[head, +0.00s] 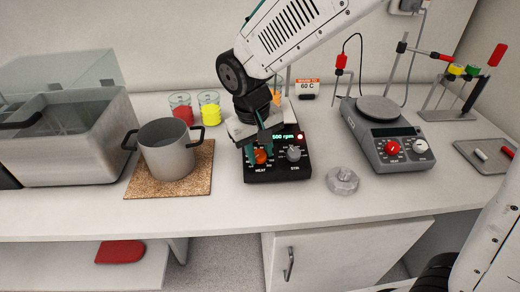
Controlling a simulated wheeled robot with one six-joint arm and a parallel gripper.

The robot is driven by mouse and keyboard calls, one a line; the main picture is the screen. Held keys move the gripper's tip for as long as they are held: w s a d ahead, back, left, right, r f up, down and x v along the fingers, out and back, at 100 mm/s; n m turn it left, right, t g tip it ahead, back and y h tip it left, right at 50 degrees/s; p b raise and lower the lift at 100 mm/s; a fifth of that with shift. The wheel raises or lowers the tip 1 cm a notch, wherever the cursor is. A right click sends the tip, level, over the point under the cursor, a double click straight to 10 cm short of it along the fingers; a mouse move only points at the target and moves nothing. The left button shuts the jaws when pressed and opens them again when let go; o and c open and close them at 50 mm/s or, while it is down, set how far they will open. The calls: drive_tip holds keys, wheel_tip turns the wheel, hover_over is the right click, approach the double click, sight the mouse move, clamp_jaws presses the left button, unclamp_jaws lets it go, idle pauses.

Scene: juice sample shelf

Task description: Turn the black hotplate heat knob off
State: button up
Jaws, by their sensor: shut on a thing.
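The black hotplate (277,172) stands in the middle of the bench, with a lit green display reading 500 rpm and a small red light. Its orange-red heat knob (260,157) is on the left of the front panel, marked HEAT. The grey stir knob (293,154) is to its right. My gripper (255,153) reaches down from above, its teal fingers shut around the heat knob. The fingers cover part of the knob, so its pointer angle cannot be read. My gripper and arm hide most of the hotplate's top.
A grey pot (166,150) stands on a cork mat (140,188) at left. A grey hotplate (386,140) with red and white knobs stands at right. A clear glass object (342,181) sits between the hotplates. Beakers with red (182,110) and yellow (209,110) contents stand behind.

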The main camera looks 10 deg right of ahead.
drive_tip(key=shift+n+h, duration=0.3)
drive_tip(key=shift+n, duration=0.5)
drive_tip(key=o, duration=1)
drive_tip(key=shift+c, duration=0.2)
drive_tip(key=r, duration=0.2)
drive_tip(key=a+r, duration=0.1)
drive_tip(key=r, duration=0.4)
drive_tip(key=shift+s+a+r, duration=0.15)
drive_tip(key=shift+s+r, duration=0.1)
drive_tip(key=shift+r, duration=0.15)
drive_tip(key=shift+s, duration=0.1)
